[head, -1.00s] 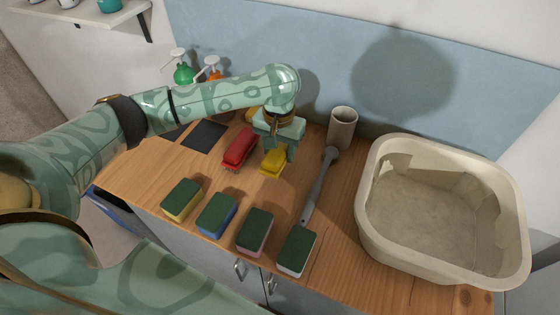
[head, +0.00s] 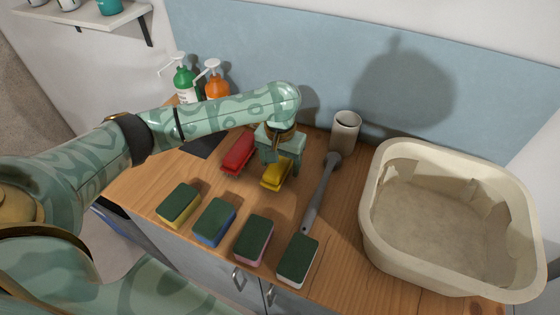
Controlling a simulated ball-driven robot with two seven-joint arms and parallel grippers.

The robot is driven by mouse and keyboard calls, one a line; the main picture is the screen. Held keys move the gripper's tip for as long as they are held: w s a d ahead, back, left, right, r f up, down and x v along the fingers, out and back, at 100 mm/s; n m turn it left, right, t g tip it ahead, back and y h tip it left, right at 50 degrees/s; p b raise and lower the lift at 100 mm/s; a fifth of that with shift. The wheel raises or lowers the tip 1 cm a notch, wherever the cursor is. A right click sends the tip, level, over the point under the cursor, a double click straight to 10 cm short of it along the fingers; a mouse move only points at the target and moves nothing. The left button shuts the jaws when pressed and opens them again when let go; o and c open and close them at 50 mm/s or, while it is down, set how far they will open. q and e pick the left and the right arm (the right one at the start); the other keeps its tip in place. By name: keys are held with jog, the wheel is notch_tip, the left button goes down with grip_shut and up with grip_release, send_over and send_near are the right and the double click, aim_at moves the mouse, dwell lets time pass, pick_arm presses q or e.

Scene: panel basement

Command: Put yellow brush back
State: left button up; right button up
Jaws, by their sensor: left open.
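The yellow brush (head: 276,175) lies on the wooden counter, to the right of a red brush (head: 238,153). My left gripper (head: 281,165) is directly over the yellow brush, pointing down. Its jaws are open, with fingers close around or just above the brush's back part. I cannot tell whether they touch it. The far end of the yellow brush is hidden by the gripper. My right gripper does not show.
Several sponges (head: 214,221) line the counter's front edge. A grey-handled brush (head: 320,194) lies to the right, by a beige cup (head: 344,131). A large beige basin (head: 378,237) fills the right side. Green (head: 184,84) and orange (head: 217,87) bottles stand at the back. A dark flat pad lies partly under my arm.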

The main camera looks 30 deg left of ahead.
aim_at(280, 160)
pick_arm(q)
notch_tip(280, 160, up, 12)
jog(key=p, duration=0.6)
jog(key=shift+r, duration=0.15)
